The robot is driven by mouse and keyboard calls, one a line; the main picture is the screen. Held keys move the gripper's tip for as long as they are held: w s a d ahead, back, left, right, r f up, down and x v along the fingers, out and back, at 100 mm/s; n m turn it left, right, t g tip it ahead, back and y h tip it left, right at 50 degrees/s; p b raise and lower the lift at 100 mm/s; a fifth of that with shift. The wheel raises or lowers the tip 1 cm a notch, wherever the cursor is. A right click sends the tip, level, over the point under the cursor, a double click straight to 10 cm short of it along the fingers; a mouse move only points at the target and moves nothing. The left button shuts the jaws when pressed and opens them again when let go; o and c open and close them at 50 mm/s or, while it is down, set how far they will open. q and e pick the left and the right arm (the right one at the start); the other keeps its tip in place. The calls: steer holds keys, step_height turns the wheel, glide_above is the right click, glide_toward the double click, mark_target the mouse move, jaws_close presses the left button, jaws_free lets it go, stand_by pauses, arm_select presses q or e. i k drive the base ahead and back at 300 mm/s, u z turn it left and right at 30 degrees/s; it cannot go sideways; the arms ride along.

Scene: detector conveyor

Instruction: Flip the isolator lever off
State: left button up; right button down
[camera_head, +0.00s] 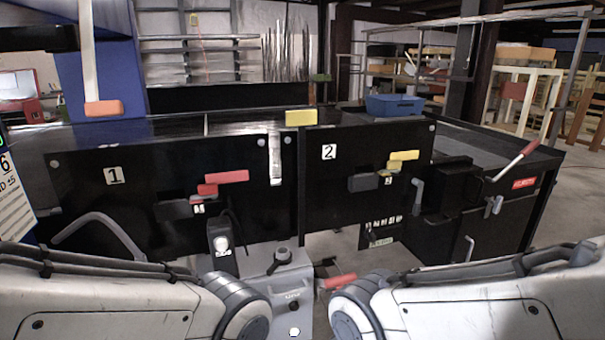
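A lever with a red grip and pale shaft (517,159) stands at the right end of the black machine, tilted up and to the right. A red label (524,183) with lettering too small to read is just below it. Red handles (222,182) sit on panel 1, and another red grip (338,281) is low in the middle. No lettering I can read marks any of these as the isolator lever. My two arms cross the lower left and lower right, well below the tilted lever. Neither gripper's fingers can be seen.
Black panels 1 (85,208) and 2 (335,185) front the machine. Yellow handles (403,161) sit on panel 2. A blue bin (394,105) rests on top. A grey box with a black knob (290,284) stands between my arms. Floor shows at the right.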

mark_target(347, 279)
steer(key=u, duration=0.05)
steer(key=k, duration=0.6)
steer(key=u, duration=0.45)
steer(key=i, duration=1.2)
steer(key=z, duration=0.65)
